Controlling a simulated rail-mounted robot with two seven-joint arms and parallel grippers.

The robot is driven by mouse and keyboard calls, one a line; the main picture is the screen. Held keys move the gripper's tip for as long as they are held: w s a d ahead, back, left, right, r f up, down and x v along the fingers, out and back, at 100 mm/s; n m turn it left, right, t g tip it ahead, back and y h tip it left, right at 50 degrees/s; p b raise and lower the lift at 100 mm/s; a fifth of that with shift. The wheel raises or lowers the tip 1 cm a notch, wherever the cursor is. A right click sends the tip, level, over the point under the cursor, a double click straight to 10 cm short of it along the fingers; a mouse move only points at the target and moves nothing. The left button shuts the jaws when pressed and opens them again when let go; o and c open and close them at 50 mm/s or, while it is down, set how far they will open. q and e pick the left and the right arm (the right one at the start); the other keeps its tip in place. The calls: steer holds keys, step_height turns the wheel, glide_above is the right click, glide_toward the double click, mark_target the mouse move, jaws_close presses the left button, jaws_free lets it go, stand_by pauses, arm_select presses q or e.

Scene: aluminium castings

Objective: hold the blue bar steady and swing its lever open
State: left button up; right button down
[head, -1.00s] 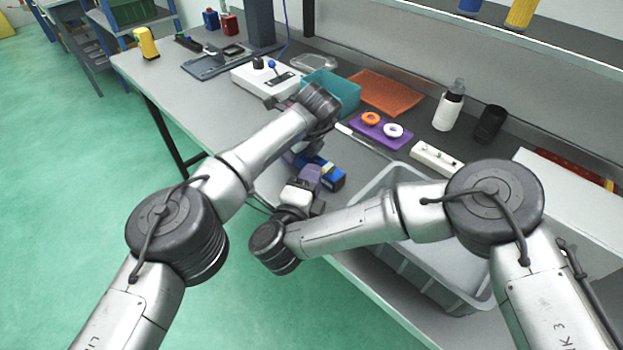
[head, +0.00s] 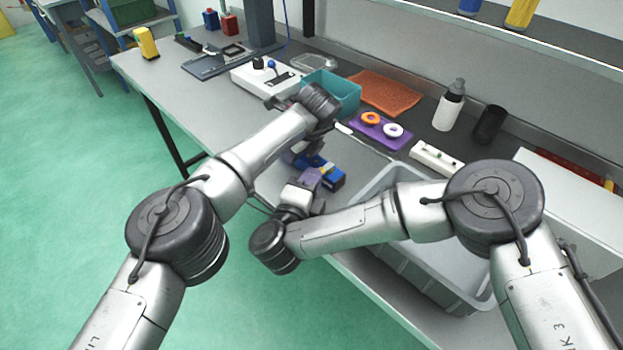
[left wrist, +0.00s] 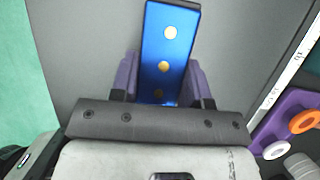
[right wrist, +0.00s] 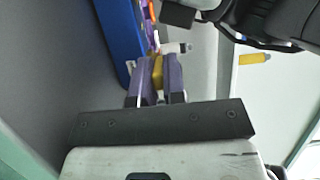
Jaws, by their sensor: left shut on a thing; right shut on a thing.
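The blue bar (head: 334,181) is near the table's front edge in the head view, partly hidden by my arms. In the left wrist view the bar (left wrist: 167,45) has round metal spots along its face and runs between the purple fingers of my left gripper (left wrist: 163,80), which is shut on it. In the right wrist view my right gripper (right wrist: 157,75) is shut on the lever (right wrist: 157,72), with the blue bar (right wrist: 120,35) to the left. The lever's hinge is hidden.
A grey bin (head: 372,257) stands close to the right of the bar. Behind are a teal box (head: 338,94), a purple tray (head: 380,132) with an orange and a white ring, and a white switch strip (head: 436,158).

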steer(key=shift+y, duration=0.3)
steer(key=shift+s+d+r+n+t+y, duration=0.15)
steer(key=shift+n+t+y, duration=0.15)
steer(key=shift+n+y, duration=0.25)
steer(key=shift+s+d+n+t+y, duration=0.15)
steer(key=shift+n+t+y, duration=0.2)
steer(key=shift+y, duration=0.3)
steer(key=shift+s+d+n+y, duration=0.15)
steer(key=shift+d+n+y, duration=0.15)
steer(key=shift+n+y, duration=0.5)
steer(key=c, duration=1.2)
jaws_free()
steer(key=s, duration=0.4)
steer(key=s+a, duration=0.1)
steer(key=s, duration=0.7)
steer(key=shift+a, duration=0.2)
